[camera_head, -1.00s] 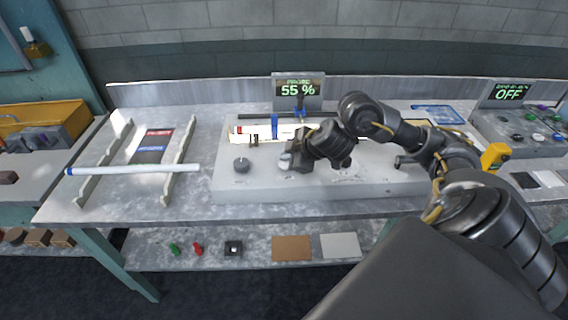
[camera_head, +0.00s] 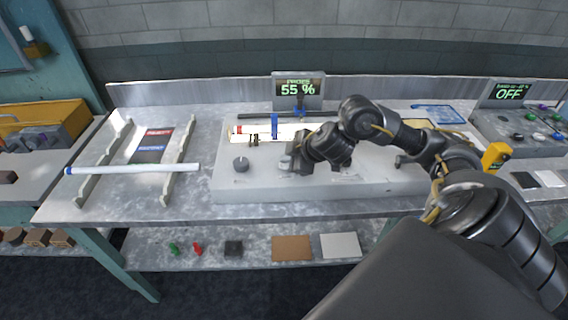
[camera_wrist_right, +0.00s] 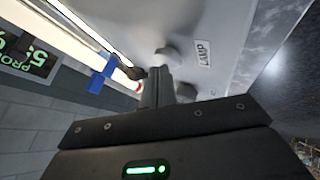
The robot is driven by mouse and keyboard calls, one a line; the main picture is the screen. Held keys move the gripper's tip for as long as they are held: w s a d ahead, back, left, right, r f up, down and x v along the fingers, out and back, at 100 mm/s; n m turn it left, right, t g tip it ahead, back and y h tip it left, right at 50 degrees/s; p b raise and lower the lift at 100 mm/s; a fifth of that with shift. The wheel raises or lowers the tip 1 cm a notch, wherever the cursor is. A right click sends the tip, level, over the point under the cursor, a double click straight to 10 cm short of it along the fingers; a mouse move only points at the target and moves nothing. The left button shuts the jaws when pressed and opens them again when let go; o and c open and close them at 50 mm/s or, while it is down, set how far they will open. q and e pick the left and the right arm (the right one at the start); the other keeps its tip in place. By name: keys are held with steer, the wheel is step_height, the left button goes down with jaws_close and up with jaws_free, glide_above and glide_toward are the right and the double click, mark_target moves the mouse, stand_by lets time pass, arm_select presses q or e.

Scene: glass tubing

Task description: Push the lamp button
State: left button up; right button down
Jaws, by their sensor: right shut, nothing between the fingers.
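My right gripper (camera_head: 288,167) is shut and empty, low over the front middle of the pale bench panel (camera_head: 225,187). In the head view the gripper hides the button. My left gripper is not in view.
A dark knob (camera_head: 241,164) stands left of my gripper. A glowing glass tube (camera_head: 290,131) with a blue clamp (camera_head: 275,127) lies behind it, below a display (camera_head: 298,88) reading 55 %. A white tube (camera_head: 130,169) rests across two rails at left.

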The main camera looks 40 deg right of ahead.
steer(key=shift+f, duration=0.25)
stand_by(0.4)
steer(key=shift+r+p, duration=0.65)
steer(key=shift+p, duration=0.15)
step_height(320, 180, up, 6)
steer(key=p, duration=0.7)
stand_by(0.3)
